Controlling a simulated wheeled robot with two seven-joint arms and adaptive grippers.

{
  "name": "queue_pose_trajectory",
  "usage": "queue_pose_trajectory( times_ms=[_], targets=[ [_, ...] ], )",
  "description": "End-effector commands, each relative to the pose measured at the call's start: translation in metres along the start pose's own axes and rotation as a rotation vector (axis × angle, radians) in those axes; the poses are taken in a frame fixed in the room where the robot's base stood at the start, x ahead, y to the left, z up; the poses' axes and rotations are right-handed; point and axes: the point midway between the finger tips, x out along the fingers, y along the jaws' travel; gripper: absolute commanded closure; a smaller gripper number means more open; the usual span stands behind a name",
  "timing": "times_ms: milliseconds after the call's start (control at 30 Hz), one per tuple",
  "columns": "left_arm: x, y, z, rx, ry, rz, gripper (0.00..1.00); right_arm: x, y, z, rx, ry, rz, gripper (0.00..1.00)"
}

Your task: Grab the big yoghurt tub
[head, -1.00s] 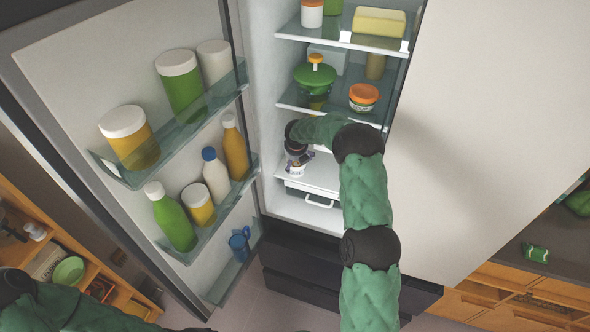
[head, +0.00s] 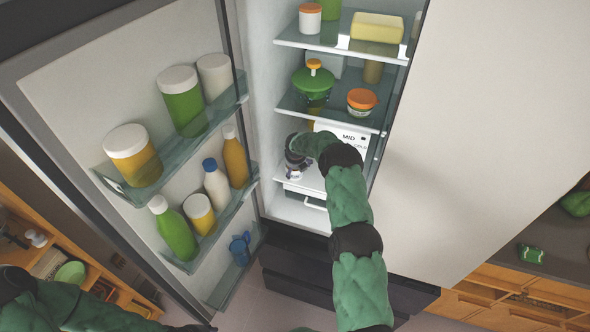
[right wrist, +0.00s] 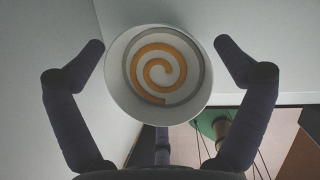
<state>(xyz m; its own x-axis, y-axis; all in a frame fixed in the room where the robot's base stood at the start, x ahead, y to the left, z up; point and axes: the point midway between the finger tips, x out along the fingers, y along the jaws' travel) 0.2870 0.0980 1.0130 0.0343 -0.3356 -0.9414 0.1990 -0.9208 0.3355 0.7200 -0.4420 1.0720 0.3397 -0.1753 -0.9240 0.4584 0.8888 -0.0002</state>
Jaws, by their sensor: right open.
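A white round tub with an orange spiral on its end face (right wrist: 160,68) fills the middle of the right wrist view. In the head view the tub (head: 294,174) stands on the lower fridge shelf, partly hidden by my right gripper (head: 296,160). In the wrist view my right gripper (right wrist: 160,45) is open, with one finger on each side of the tub. Narrow gaps seem to show between fingertips and tub.
A glass shelf (head: 328,108) is above my right forearm, holding a green-lidded container (head: 314,84) and an orange-lidded bowl (head: 361,102). The open fridge door (head: 75,90) with bottles and jars stands at left. A white box (head: 343,135) sits behind my arm.

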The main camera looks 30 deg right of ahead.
Motion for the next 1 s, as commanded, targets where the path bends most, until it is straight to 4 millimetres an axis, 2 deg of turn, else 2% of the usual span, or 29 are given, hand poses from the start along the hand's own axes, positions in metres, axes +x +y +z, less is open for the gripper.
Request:
queue_pose_trajectory(
  times_ms=[133, 400, 600, 633, 1000],
  targets=[
    [-0.0019, 0.0006, 0.0002, 0.000, 0.000, 0.000, 0.60, 0.0073, 0.0000, 0.0000, 0.001, 0.000, 0.000, 0.00],
    [-0.0017, 0.0006, 0.0002, 0.000, 0.000, 0.000, 0.60, 0.0085, 0.0002, -0.0001, 0.001, -0.001, 0.000, 0.00],
    [-0.0017, 0.0006, 0.0002, 0.000, 0.000, 0.000, 0.60, 0.0085, 0.0001, -0.0003, 0.001, 0.000, 0.000, 0.56],
    [-0.0017, 0.0006, 0.0002, 0.000, 0.000, 0.000, 0.60, 0.0085, 0.0001, -0.0004, 0.001, 0.000, 0.000, 0.60],
    [-0.0014, 0.0005, 0.0002, 0.000, 0.000, 0.000, 0.60, 0.0074, 0.0002, 0.0004, 0.001, -0.001, 0.000, 0.60]
  ],
)
